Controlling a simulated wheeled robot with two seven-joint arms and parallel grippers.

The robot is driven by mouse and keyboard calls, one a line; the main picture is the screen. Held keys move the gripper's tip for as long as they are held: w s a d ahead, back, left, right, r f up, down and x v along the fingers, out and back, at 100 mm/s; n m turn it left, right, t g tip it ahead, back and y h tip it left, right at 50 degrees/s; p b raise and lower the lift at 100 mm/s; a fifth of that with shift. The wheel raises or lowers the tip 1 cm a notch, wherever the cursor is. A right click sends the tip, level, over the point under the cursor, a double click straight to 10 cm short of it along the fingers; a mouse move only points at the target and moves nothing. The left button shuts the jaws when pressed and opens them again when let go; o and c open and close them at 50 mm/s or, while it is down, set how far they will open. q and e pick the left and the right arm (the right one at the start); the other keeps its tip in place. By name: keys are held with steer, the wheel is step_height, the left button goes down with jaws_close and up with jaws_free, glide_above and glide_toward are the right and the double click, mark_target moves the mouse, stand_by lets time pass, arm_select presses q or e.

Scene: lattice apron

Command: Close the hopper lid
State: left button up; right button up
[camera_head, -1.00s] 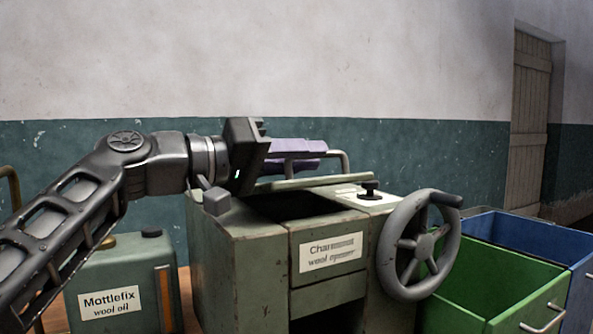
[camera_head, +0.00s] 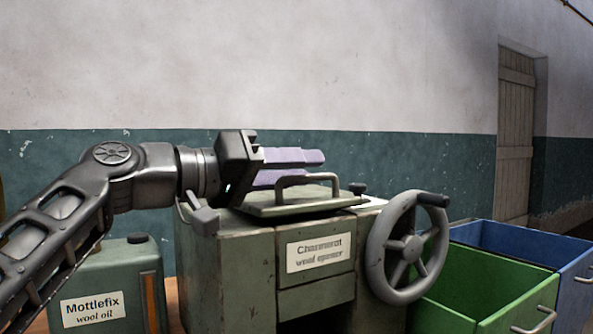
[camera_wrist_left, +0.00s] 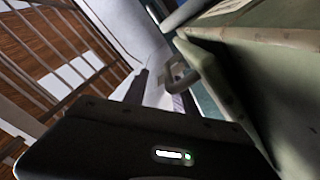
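The hopper lid (camera_head: 265,209) is a grey-green slab with a bar handle (camera_head: 308,178). In the head view it lies nearly flat over the top of the green wool opener (camera_head: 245,265), hiding the hopper opening; I cannot tell whether it is fully seated. My left gripper (camera_head: 315,167) reaches in from the left just above the lid, behind the handle. Its two purple fingers are apart, with nothing visibly held. The left wrist view also shows the handle (camera_wrist_left: 180,75) near the fingers. My right gripper is not in view.
A handwheel (camera_head: 408,247) is on the machine's right front. A green bin (camera_head: 470,280) and a blue bin (camera_head: 525,245) stand to the right. A wool oil can (camera_head: 95,285) stands at left, below my arm. A wall is behind.

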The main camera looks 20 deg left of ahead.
arm_select(q)
steer(key=shift+a, duration=0.15)
steer(key=shift+s+a+f, duration=0.1)
steer(key=shift+s+a, duration=0.25)
steer(key=shift+a, duration=0.05)
steer(key=v, duration=0.6)
steer(key=shift+s+a, duration=0.1)
steer(key=shift+s, duration=0.15)
